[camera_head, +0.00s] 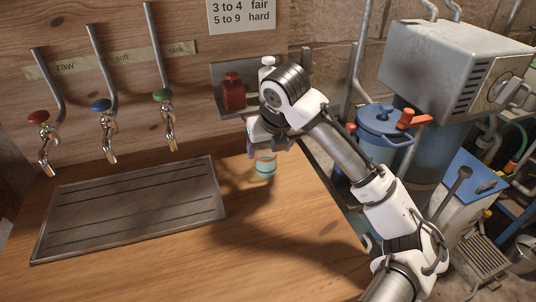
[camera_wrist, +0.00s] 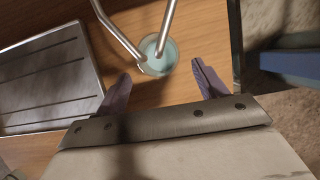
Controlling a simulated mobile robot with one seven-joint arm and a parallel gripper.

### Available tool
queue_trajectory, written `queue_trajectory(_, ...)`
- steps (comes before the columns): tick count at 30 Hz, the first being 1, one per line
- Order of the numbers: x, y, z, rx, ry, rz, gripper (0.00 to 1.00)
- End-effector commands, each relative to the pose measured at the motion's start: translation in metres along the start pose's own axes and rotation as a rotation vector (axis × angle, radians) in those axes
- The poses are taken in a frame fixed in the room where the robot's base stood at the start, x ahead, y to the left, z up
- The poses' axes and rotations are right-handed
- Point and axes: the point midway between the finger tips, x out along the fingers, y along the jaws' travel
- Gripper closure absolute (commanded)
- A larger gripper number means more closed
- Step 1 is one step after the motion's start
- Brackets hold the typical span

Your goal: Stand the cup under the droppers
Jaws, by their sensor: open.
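A small clear cup (camera_head: 264,168) with pale blue-green in it stands on the wooden counter, right of the drain tray. It also shows in the wrist view (camera_wrist: 157,58). My gripper (camera_head: 267,150) is just above it in the head view, pointing down. In the wrist view my gripper (camera_wrist: 160,72) is open, its purple fingers wide apart, with the cup just beyond and between their tips. My arm partly hides that shelf.
Three taps with red (camera_head: 38,117), blue (camera_head: 101,105) and green (camera_head: 162,95) handles hang above the metal drain tray (camera_head: 130,208). Two metal rods (camera_wrist: 123,30) cross the wrist view before the cup. The front counter is clear. A blue vessel (camera_head: 383,122) stands right.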

Motion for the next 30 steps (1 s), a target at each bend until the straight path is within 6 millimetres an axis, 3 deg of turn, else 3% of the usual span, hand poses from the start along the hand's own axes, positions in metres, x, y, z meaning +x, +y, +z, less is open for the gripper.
queue_trajectory(6, -0.048, 0.001, 0.000, -0.003, -0.003, -0.002, 0.29)
queue_trajectory(12, -0.076, 0.000, 0.000, -0.001, -0.002, -0.003, 0.29)
queue_trajectory(30, -0.084, 0.000, 0.000, -0.001, 0.000, 0.000, 0.29)
